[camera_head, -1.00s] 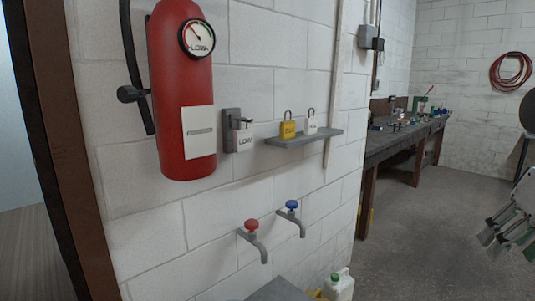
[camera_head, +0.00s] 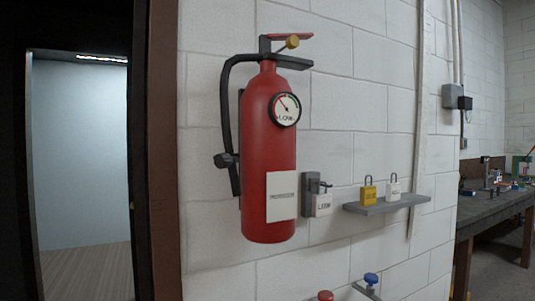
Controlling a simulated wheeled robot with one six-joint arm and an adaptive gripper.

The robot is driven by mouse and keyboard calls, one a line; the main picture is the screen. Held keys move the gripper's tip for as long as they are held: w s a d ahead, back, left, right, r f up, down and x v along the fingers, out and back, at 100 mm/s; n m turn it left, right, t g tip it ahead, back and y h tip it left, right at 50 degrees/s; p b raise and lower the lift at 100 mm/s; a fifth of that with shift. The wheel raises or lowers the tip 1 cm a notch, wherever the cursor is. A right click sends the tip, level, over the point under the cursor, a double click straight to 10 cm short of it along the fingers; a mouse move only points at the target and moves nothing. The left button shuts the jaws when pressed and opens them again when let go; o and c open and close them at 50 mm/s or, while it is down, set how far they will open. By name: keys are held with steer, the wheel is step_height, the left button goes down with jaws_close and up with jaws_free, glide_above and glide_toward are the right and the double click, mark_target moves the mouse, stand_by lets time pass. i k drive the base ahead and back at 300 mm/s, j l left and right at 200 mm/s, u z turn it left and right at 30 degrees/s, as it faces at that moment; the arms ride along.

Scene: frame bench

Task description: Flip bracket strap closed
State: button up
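A red fire extinguisher (camera_head: 268,150) hangs upright on the white block wall. A round gauge (camera_head: 286,109) and a white label (camera_head: 282,195) face me. A yellow knob and a red lever are at the top. My gripper is not in view.
A padlock hangs on a grey wall plate (camera_head: 311,194) just right of the extinguisher. A grey shelf (camera_head: 386,205) holds a yellow and a white padlock. Red and blue tap handles are below. A doorway is left, a workbench (camera_head: 490,207) right.

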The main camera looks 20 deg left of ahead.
mark_target(222, 160)
steer(key=u, duration=1.5)
steer(key=i+l+u, duration=0.1)
steer(key=u, duration=0.6)
steer(key=i, duration=0.05)
